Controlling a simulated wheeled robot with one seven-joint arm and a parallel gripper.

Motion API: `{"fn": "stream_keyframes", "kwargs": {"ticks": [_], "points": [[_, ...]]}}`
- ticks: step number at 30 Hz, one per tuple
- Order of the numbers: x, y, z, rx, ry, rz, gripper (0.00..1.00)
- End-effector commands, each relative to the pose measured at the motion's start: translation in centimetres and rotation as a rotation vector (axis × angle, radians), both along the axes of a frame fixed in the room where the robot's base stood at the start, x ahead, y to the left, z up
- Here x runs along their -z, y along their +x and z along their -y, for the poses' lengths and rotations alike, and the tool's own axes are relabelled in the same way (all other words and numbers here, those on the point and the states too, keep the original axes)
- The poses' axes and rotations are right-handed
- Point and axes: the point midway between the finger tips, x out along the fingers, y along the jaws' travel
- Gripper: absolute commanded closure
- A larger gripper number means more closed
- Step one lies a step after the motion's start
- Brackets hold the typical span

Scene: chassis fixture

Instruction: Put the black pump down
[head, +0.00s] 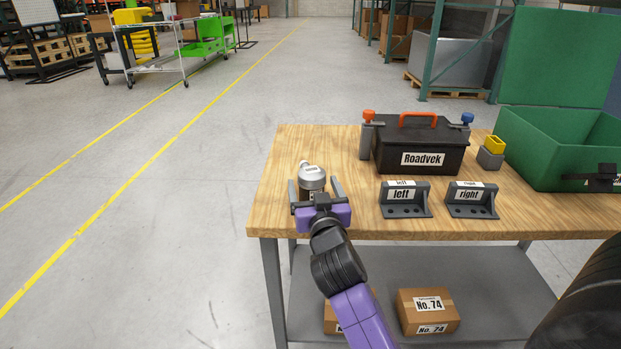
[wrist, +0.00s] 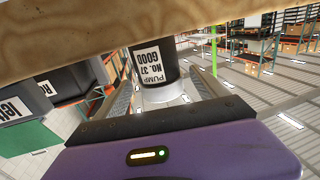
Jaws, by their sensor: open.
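The black pump (head: 312,178) stands upright on the left end of the wooden table, with a silver-grey top. In the wrist view the picture is upside down, and the pump's dark body (wrist: 155,62) meets the tabletop (wrist: 90,25). Its white label reads "PUMP NO. 37 GOOD". My gripper (head: 315,187) is open, with one finger on each side of the pump. In the wrist view gaps show between the fingers and the pump.
Brackets labelled left (head: 405,199) and right (head: 472,199) stand to the pump's right. Behind them are a black Roadvek box (head: 420,145) with an orange handle, a small yellow-topped grey block (head: 491,152) and a green bin (head: 560,150). Bare wood surrounds the pump.

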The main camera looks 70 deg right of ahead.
Motion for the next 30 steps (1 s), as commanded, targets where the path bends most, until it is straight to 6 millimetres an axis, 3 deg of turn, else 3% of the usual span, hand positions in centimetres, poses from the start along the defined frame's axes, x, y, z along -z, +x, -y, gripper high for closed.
{"fn": "stream_keyframes", "kwargs": {"ticks": [3,9,18,22,26,30], "points": [[0.2,-1.4,-2.2,-0.003,0.0,-0.001,0.18],[0.1,-2.9,-4.5,-0.001,-0.001,0.0,0.18],[-0.1,-3.5,-5.3,-0.001,-0.001,0.001,0.18],[1.1,-3.2,-6.6,-0.04,0.006,-0.02,0.18],[3.9,-2.9,-10.7,-0.16,0.021,-0.069,0.18],[7.2,-3.3,-16.8,-0.331,0.037,-0.127,0.18]]}}
